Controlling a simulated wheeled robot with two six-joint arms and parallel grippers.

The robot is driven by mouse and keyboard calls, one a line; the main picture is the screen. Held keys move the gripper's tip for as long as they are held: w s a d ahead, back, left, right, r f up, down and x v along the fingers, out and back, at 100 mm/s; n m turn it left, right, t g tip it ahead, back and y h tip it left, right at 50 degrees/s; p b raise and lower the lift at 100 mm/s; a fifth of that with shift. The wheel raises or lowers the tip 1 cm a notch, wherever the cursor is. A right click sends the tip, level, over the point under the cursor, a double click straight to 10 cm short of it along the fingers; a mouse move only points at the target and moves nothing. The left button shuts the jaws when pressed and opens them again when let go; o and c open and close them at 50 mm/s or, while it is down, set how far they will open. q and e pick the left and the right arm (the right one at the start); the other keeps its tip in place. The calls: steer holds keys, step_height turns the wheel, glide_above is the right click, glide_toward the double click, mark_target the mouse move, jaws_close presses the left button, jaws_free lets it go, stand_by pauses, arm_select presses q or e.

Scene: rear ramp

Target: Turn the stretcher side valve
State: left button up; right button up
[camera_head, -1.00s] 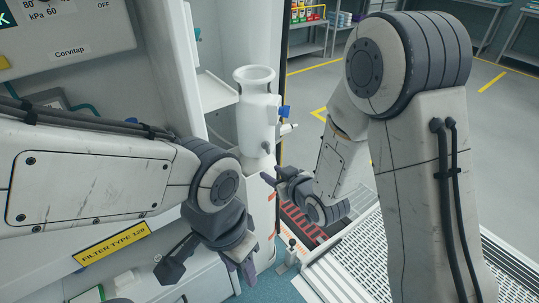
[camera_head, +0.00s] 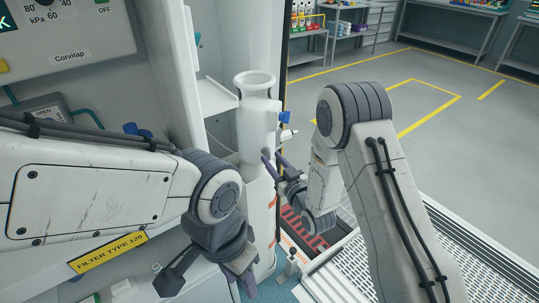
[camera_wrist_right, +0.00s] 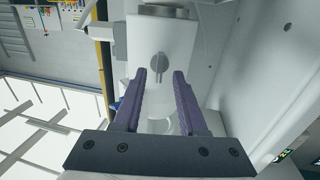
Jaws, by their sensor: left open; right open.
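A white cylinder with a flared top (camera_head: 254,108) stands beside the open cabinet, with a blue knob (camera_head: 284,118) and a short white spout on its right side. In the right wrist view, a small round grey valve knob (camera_wrist_right: 158,66) with a flat handle sits on the white body. My right gripper (camera_head: 272,168) is open at the cylinder's front right; in the wrist view its purple fingers (camera_wrist_right: 160,74) are apart, with the knob between and just beyond their tips. Contact cannot be told. My left gripper (camera_head: 243,284) is open and empty, lower, before the cabinet.
A control panel labelled Corvitap (camera_head: 70,45) and a yellow FILTER TYPE label (camera_head: 108,252) are at the left. A metal ramp (camera_head: 470,245) lies at the right. Open grey floor (camera_head: 370,80) and shelves are behind.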

steer(key=shift+x, duration=1.1)
jaws_close()
steer(key=n+b, duration=0.2)
steer(key=shift+f+n+b, duration=0.25)
steer(key=shift+n+b, duration=0.05)
steer(key=shift+b, duration=0.05)
steer(key=shift+r+n+b, duration=0.15)
steer(key=shift+n+b, duration=0.4)
steer(key=shift+n, duration=0.35)
steer(key=shift+s, duration=0.1)
steer(key=shift+a, duration=0.1)
